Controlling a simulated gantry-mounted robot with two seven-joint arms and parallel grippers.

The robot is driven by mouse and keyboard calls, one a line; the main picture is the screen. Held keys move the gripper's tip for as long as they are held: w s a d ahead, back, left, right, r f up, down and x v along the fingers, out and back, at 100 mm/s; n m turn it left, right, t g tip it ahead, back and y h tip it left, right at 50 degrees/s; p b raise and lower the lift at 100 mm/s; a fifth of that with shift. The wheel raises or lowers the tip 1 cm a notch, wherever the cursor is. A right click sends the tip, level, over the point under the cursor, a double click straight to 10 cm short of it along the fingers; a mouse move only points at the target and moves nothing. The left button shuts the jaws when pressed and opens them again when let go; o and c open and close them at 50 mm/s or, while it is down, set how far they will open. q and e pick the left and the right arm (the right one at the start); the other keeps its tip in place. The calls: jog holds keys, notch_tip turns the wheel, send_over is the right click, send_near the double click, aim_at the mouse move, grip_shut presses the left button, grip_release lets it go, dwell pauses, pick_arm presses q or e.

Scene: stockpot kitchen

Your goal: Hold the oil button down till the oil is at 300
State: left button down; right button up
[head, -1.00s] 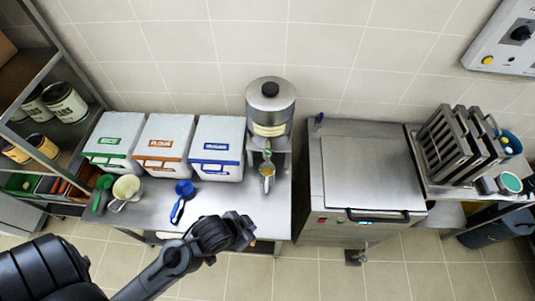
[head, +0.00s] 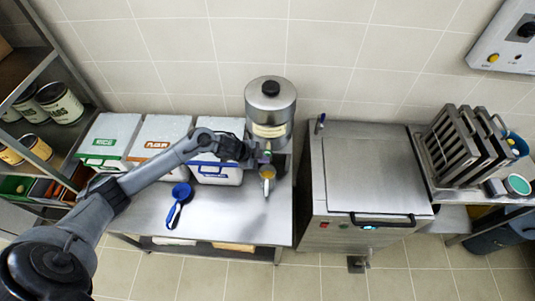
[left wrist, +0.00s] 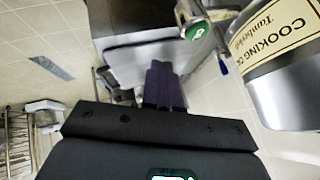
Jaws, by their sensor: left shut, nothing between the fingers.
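The steel oil dispenser (head: 270,100) stands at the back of the steel table; in the left wrist view its label (left wrist: 275,35) reads "COOKING O…". A green button (left wrist: 195,31) with a pale mark is on a round metal part, upper right of my fingers in that view. My left gripper (head: 250,152) is just left of the dispenser's front, near the button. In the left wrist view its dark fingers (left wrist: 162,85) are shut, empty, and appear apart from the button. A small cup (head: 268,174) with a yellowish inside is below the spout. I see no oil reading. My right gripper is not in view.
White bins with green (head: 105,140), orange (head: 160,140) and blue labels stand left of the dispenser; my left arm passes over them. A blue scoop (head: 178,203) lies on the table front. A lidded steel appliance (head: 368,175) stands to the right.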

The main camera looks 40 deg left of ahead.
pick_arm(q)
jog(key=w+a+r+t, duration=0.1)
jog(key=w+a+r, duration=0.2)
jog(key=w+r, duration=0.2)
notch_tip(320, 180, up, 3)
jog(key=shift+w+a+f+y+b, duration=0.15)
jog(key=shift+w+f+y+b, duration=0.05)
jog(key=shift+w+y+b, duration=0.1)
jog(key=shift+f, duration=0.15)
jog(key=b, duration=0.7)
send_over(268, 153)
jog(key=f, duration=0.6)
jog(key=shift+s+a+f, duration=0.25)
jog(key=shift+s+f, duration=0.05)
jog(key=shift+s, duration=0.1)
jog(key=shift+f+b, duration=0.45)
jog(key=shift+f, duration=0.55)
jog(key=shift+f, duration=0.15)
jog(key=shift+f, duration=0.25)
